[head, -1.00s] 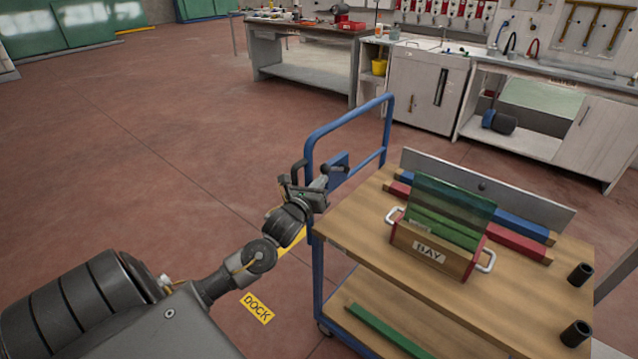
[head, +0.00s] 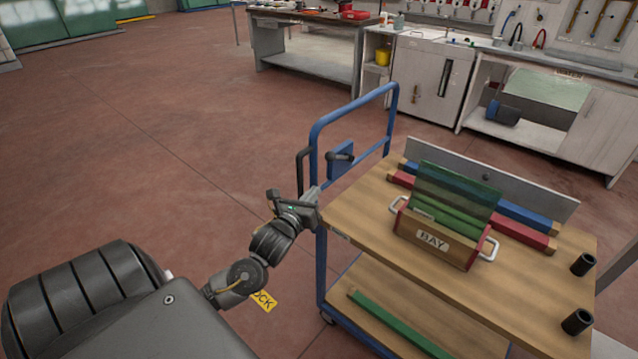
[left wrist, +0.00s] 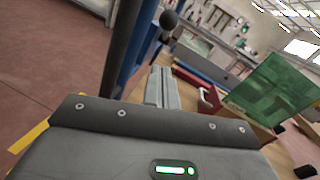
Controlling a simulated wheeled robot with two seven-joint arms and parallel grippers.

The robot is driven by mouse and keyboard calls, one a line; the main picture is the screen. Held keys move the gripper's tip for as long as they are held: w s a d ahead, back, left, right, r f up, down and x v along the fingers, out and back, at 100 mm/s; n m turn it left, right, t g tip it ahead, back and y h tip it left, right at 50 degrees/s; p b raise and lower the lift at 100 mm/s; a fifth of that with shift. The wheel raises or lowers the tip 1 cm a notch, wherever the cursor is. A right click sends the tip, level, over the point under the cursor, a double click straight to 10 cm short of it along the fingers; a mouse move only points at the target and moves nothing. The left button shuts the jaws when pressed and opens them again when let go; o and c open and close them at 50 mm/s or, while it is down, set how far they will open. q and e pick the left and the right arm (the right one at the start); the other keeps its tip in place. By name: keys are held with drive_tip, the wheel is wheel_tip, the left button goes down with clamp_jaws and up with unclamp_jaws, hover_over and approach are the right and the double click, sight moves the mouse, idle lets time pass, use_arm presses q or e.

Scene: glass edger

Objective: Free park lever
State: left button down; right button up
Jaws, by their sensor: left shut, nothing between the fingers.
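The park lever (head: 338,157) is a short dark arm with a rounded end, at a blue plate (head: 342,171) on the cart's blue handle frame. Its dark ball knob (left wrist: 169,19) shows near the top of the left wrist view, beyond my fingers. My left gripper (head: 312,197) is below and slightly left of the lever, apart from it, beside the cart's near-left corner post. Its fingers (left wrist: 161,88) are shut together with nothing between them. My right gripper is out of view.
The cart's wooden top (head: 362,208) carries a box marked BAY (head: 432,242) with green glass, coloured bars and two dark cups. A dark upright bar (head: 301,172) stands left of the blue frame, close to my gripper. Open floor lies left.

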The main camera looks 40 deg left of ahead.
use_arm(q)
drive_tip(key=v, duration=0.5)
drive_tip(key=shift+f, duration=0.2)
